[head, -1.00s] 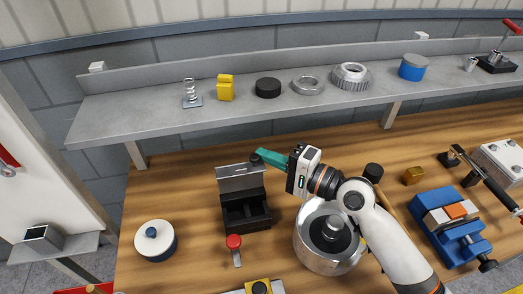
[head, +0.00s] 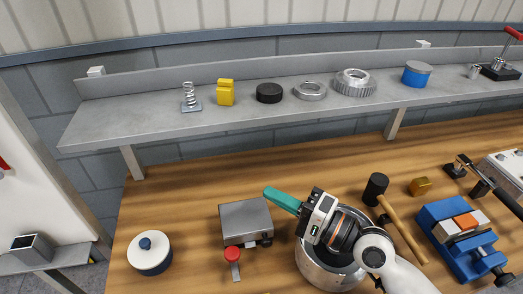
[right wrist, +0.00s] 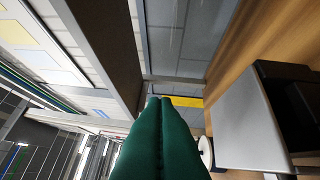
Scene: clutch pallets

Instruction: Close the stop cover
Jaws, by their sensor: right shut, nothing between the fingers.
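The stop cover (head: 246,219) is a flat grey lid on a small black box (head: 266,242) on the wooden bench. In the head view it lies over the top of the box, and dark box parts show only along the front edge. The right wrist view shows the grey lid (right wrist: 235,120) at the right, with black box parts beside it; I cannot tell if it is fully seated. My right gripper (head: 270,192) has green fingers, shut and empty, just past the lid's far right corner. Its fingertips (right wrist: 165,102) also show in the wrist view. My left gripper is out of view.
A red-knobbed lever (head: 232,254) stands at the box's front. A metal pot (head: 316,268) is under my right forearm. A white lidded round container (head: 150,258) is at left; a mallet (head: 400,227) and blue vise (head: 458,240) are at right. The bench behind the box is clear.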

